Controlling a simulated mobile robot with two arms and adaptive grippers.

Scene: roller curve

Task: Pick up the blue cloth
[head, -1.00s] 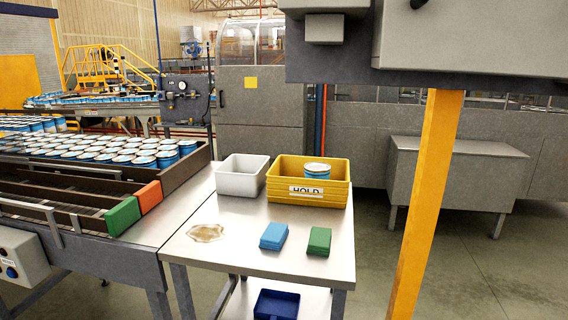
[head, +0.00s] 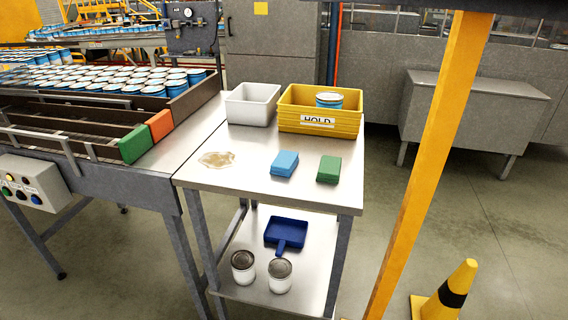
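The blue cloth (head: 284,163) is a folded, stacked block lying on the steel table (head: 245,179), near the middle of its front part. A folded green cloth (head: 329,169) lies to its right, apart from it. A pale brown spill (head: 217,159) is on the table to the left of the blue cloth. Neither of my grippers shows in the head view.
A white bin (head: 252,104) and a yellow HOLD bin (head: 319,112) with a can stand at the table's back. The lower shelf holds a blue dustpan (head: 286,232) and two cans. A yellow post (head: 431,150) and a cone (head: 447,292) stand right. The conveyor (head: 90,150) adjoins left.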

